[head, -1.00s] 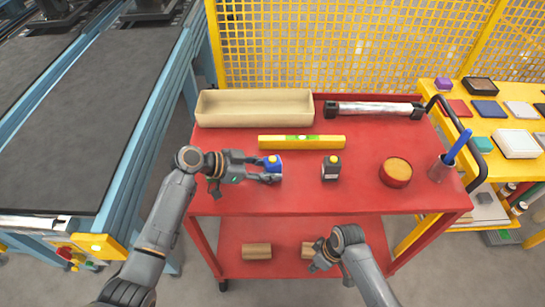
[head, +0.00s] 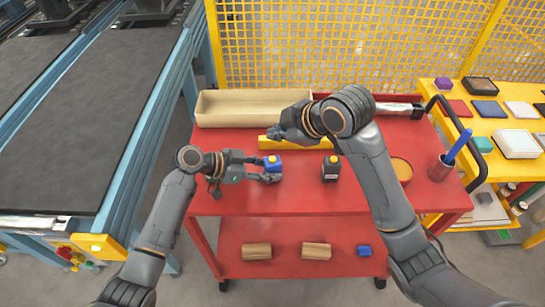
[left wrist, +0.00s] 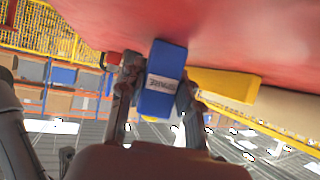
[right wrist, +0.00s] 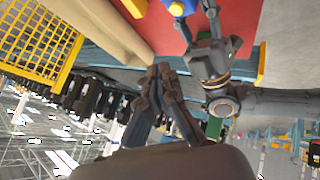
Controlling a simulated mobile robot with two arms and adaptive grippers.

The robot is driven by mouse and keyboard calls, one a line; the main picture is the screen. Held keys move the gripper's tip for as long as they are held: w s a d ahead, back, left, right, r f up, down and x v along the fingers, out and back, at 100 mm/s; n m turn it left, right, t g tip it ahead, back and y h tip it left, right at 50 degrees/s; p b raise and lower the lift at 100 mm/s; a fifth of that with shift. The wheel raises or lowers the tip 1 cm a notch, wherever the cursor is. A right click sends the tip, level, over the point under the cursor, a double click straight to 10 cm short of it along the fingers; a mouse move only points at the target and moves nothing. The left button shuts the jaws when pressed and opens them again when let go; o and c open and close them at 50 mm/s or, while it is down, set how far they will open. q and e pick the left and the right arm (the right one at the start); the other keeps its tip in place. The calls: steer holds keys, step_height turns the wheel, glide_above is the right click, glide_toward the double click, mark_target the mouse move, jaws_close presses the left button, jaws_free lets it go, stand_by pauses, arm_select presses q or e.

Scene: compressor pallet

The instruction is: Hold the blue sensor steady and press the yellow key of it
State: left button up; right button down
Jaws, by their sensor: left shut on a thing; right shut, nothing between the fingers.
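The blue sensor (head: 273,166) is held just above or on the red cart top, with its yellow key (head: 272,158) facing up. My left gripper (head: 269,170) is shut on it from the left. In the left wrist view the sensor (left wrist: 165,70), with a pale lettered label, sits between the fingers. My right gripper (head: 276,133) is shut and empty, above and behind the sensor, apart from it. In the right wrist view the closed fingertips (right wrist: 160,72) show below the sensor's yellow key (right wrist: 177,9).
A black box with a yellow top (head: 331,168) stands to the right on the red cart (head: 235,200). A beige tray (head: 240,122) and a yellow level (head: 322,143) lie behind. My right arm partly covers a round brown-topped bowl (head: 402,168). A blue block (head: 364,251) lies on the lower shelf.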

mark_target(275, 160)
steer(key=shift+w+a+r+t, duration=0.15)
steer(key=shift+w+r, duration=0.1)
steer(key=shift+r, duration=0.25)
steer(key=shift+w+a+r+t, duration=0.15)
steer(key=shift+w+r, duration=0.1)
steer(key=shift+r, duration=0.25)
steer(key=shift+d+f, duration=0.1)
steer(key=shift+f, duration=4.3)
steer(key=shift+f, duration=0.15)
steer(key=shift+f, duration=0.3)
steer(key=shift+f, duration=0.5)
steer(key=shift+r, duration=0.95)
